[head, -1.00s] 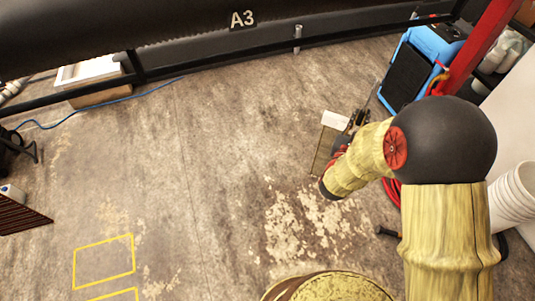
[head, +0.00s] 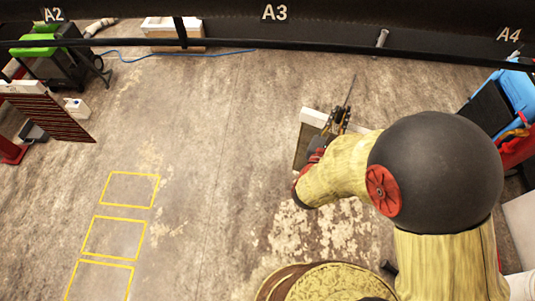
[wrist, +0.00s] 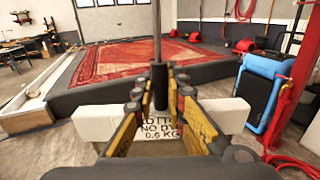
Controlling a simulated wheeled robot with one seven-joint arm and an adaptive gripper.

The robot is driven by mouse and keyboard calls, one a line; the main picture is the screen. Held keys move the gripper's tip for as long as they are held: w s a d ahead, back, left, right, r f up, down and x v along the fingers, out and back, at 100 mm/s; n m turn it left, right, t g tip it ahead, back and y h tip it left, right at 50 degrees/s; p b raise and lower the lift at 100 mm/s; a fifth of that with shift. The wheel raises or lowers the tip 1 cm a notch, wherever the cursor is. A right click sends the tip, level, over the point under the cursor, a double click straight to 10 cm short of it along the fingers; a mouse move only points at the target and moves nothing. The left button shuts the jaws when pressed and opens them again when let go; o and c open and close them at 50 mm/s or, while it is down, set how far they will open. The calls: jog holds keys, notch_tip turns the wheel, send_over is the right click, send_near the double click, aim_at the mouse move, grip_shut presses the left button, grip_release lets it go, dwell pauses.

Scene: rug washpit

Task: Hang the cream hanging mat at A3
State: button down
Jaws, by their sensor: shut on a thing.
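My gripper (head: 341,120) is in the right middle of the head view, above the floor. It is shut on the upright stem at the top of the cream hanging mat. The mat's white top bar (head: 314,117) and tan hanging panel (head: 303,149) show beside it, partly hidden by my arm. In the wrist view my gripper (wrist: 160,100) has its fingers around the dark stem, with the white bar (wrist: 97,125) below and a partly hidden label reading "NO DY" and "0.6 KG". The A3 sign (head: 275,12) is on the dark structure at the top, apart from the mat.
A dark rail (head: 290,46) crosses the far side, with A2 (head: 53,14) left and A4 (head: 509,34) right. A blue machine (head: 514,88) stands right. A slatted dark red panel (head: 50,113) stands left. Yellow floor outlines (head: 113,237) lie lower left. The middle floor is clear.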

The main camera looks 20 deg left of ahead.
jog(key=s+a+r+n+y+p, duration=0.25)
jog(key=s+a, duration=0.45)
jog(key=s, duration=0.5)
jog(key=s+a+r+n+y+p, duration=0.2)
jog(key=s+a+r+y, duration=0.2)
jog(key=s+a, duration=0.6)
jog(key=d+b+x, duration=0.1)
jog(key=b+x, duration=0.3)
jog(key=x, duration=2.3)
jog(key=shift+w+b, duration=0.2)
jog(key=shift+b, duration=0.15)
dwell(1.2)
jog(key=shift+f, duration=0.15)
dwell(0.3)
